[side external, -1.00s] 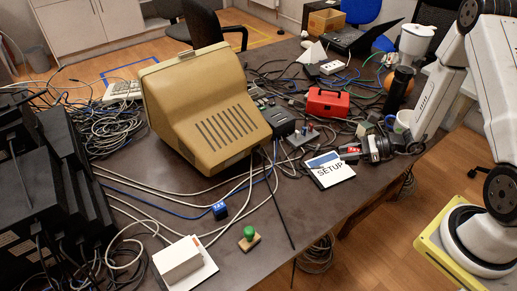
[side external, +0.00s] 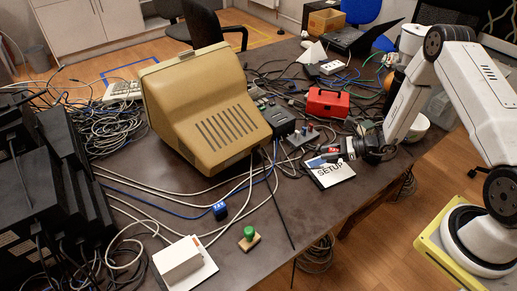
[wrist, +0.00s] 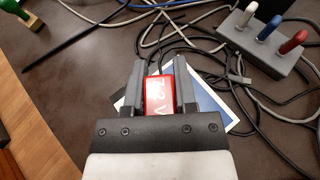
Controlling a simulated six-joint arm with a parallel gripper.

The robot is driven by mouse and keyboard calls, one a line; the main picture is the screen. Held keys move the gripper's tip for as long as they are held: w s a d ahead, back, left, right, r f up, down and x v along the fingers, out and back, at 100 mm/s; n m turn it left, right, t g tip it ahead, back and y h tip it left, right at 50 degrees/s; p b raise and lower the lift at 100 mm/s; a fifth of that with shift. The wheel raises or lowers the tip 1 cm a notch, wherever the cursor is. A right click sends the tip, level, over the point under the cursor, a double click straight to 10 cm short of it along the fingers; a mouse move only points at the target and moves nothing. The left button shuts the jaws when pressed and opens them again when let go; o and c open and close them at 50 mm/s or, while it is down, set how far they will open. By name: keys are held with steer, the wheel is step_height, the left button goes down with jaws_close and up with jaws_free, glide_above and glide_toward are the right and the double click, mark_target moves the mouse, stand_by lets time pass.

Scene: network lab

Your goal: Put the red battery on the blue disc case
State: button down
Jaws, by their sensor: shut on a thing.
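My gripper (side external: 340,154) is shut on the red battery (wrist: 158,98), which sits between its two fingers (wrist: 160,72) in the wrist view with white lettering facing up. In the side view a small red part of the battery (side external: 333,150) shows at the fingertips. The blue and white disc case (side external: 328,175), marked SETUP, lies flat near the table's right edge. The battery is over the far part of the case; I cannot tell whether they touch. In the wrist view the gripper hides much of the case (wrist: 205,98).
A grey block with coloured pegs (wrist: 265,52) stands close by, with black cables around it. A red box (side external: 327,103) and a beige monitor (side external: 205,105) are behind. A green-knobbed stamp (side external: 249,238) stands near the front edge. The table in front of the case is clear.

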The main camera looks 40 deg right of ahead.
steer(key=shift+w+f, duration=0.3)
steer(key=shift+f, duration=1.5)
steer(key=shift+f, duration=0.1)
steer(key=shift+c, duration=2)
jaws_free()
steer(key=v, duration=1.2)
steer(key=shift+s+d, duration=0.1)
